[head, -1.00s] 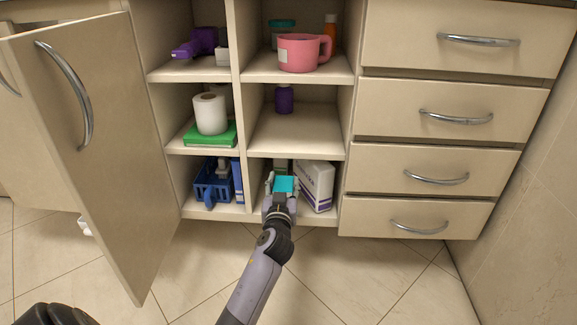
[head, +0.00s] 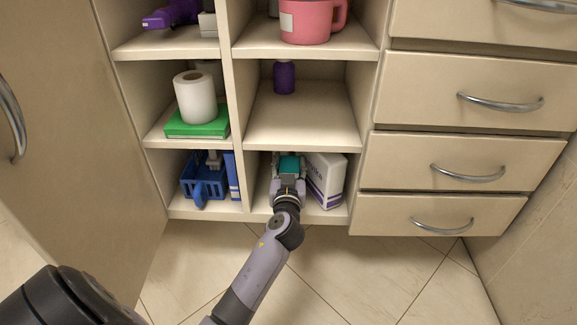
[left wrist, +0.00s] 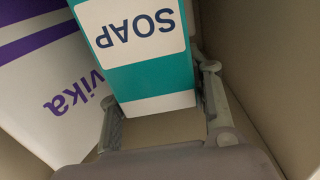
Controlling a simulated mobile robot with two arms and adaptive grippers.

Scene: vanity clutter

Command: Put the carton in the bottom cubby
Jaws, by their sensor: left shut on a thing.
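The carton (head: 290,164) is a teal box inside the bottom cubby (head: 262,208) of the right column. In the left wrist view the carton (left wrist: 137,75) shows a white label reading SOAP upside down. My left gripper (head: 289,172) reaches into this cubby from the front and is shut on the carton, one finger on each side. The carton's far end and underside are hidden. My right gripper is not in view.
A white box with purple bands (head: 326,178) stands in the same cubby, just right of the carton. A blue basket (head: 204,182) is in the cubby to the left. Drawers (head: 432,160) are on the right, and an open door (head: 55,110) is on the left.

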